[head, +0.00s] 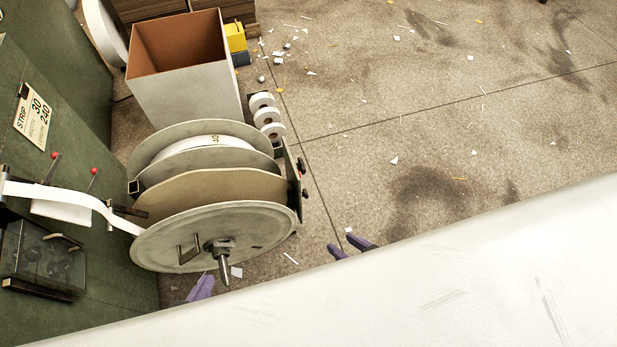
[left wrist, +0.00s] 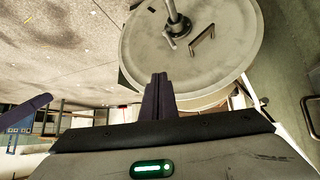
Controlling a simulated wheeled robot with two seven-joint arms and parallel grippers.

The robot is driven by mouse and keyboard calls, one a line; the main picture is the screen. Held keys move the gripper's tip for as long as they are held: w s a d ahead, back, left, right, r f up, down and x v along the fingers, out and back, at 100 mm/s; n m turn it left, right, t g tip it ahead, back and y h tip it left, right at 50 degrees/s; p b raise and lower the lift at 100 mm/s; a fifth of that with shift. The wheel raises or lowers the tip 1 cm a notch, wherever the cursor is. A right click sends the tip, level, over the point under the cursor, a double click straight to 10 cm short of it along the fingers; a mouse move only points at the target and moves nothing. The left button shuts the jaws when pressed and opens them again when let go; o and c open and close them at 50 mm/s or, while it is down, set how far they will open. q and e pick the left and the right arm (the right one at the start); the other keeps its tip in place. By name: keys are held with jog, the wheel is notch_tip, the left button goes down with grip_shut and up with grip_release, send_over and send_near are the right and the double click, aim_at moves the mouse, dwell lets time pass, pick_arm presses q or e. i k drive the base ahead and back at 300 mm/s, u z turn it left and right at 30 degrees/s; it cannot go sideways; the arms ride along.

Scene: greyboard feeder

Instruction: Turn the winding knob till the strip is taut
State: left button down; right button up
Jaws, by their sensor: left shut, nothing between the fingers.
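The white strip (head: 75,197) runs from the green machine at left to the reel, bending downward before the large grey reel disc (head: 180,235). The disc carries a bracket handle (head: 188,255) and a central hub with a protruding shaft (head: 223,266). Two dark knobs (head: 303,165) sit at the reel stand's right side; I cannot tell which part is the winding knob. My left gripper (head: 203,286) is shut and empty below the disc; its closed fingers (left wrist: 157,97) show before the disc's lower edge in the left wrist view. My right gripper (head: 349,247) has its fingertips apart, right of the reel.
The green machine (head: 85,255) bounds the left, with red-tipped levers (head: 93,172) and a clear-covered box (head: 42,260). A large open carton (head: 185,90) and small white rolls (head: 267,117) stand behind the reel. Littered floor (head: 430,120) is otherwise open to the right.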

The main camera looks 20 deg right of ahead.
aim_at(301, 167)
jog(key=k, duration=0.15)
jog(key=z, duration=1.45)
jog(key=i, duration=0.9)
jog(key=u, duration=2.05)
